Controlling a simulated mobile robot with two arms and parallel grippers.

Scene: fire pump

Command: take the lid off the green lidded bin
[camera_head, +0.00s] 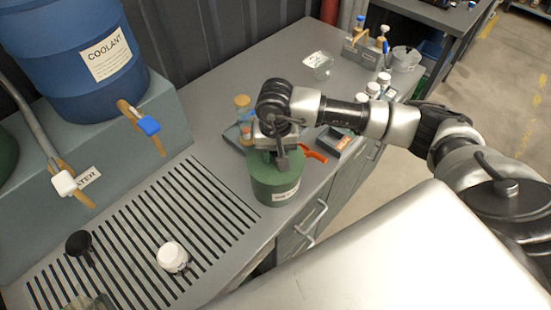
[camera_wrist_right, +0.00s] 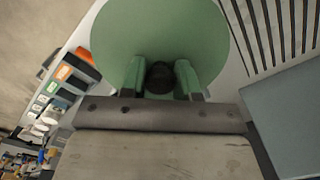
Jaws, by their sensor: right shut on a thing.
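The green lidded bin (camera_head: 275,184) stands on the grey counter, beside the slatted drain grate. A pale label is on its front. My right gripper (camera_head: 275,150) points down over the bin and covers much of its top in the head view. In the right wrist view, the round green lid (camera_wrist_right: 160,35) fills the top middle. The right gripper's two fingers (camera_wrist_right: 160,80) are shut on the dark knob (camera_wrist_right: 159,76) at the lid's middle. I cannot see a gap between lid and bin. My left gripper is not in view.
A blue coolant drum (camera_head: 70,60) with a tap stands at the back left. A white-capped jar (camera_head: 172,257) and a black funnel-like item (camera_head: 78,243) sit on the slatted grate (camera_head: 150,225). Bottles and a red-orange handled item (camera_head: 314,156) lie close behind and right of the bin.

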